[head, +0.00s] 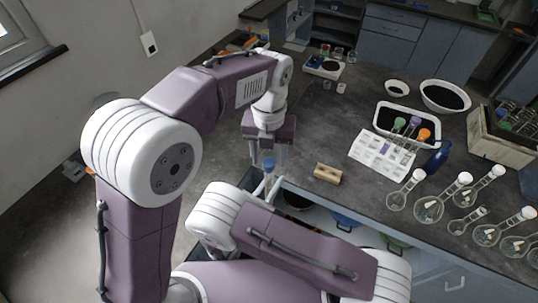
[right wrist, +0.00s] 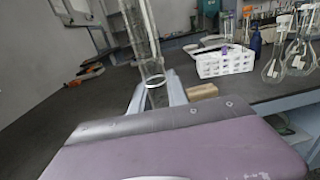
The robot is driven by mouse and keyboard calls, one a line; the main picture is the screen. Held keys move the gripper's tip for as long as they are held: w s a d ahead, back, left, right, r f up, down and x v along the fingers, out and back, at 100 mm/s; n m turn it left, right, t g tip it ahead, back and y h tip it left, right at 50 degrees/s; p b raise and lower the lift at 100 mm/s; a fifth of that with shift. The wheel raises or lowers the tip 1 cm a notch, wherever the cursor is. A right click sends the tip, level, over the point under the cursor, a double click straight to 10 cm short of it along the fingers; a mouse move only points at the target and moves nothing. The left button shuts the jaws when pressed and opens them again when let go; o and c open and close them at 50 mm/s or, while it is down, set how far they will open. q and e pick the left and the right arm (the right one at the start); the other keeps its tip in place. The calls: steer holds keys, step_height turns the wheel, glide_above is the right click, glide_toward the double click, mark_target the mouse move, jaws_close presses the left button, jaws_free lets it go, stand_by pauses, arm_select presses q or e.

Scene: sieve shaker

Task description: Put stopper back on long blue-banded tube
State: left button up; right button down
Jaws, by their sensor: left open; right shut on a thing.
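A blue stopper-like piece (head: 268,163) shows at the upper end of the held tube in the head view, between the fingers of my left gripper (head: 268,156). My left gripper points down and is open, with a finger on each side of the blue piece. I cannot tell whether the blue piece is fully seated. My right gripper (right wrist: 157,93) is shut on a clear glass tube (right wrist: 148,45), which rises steeply out of the top of the right wrist view. The tube's top is outside that view, and its blue band cannot be made out.
A wooden block (head: 327,173) lies on the dark bench near its front edge. A white rack (head: 378,155) with tubes stoppered green, purple and orange stands to the right. Several flasks (head: 429,208) stand along the front right.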

arm_select(q)
steer(key=shift+r, duration=2.25)
steer(key=shift+c, duration=0.4)
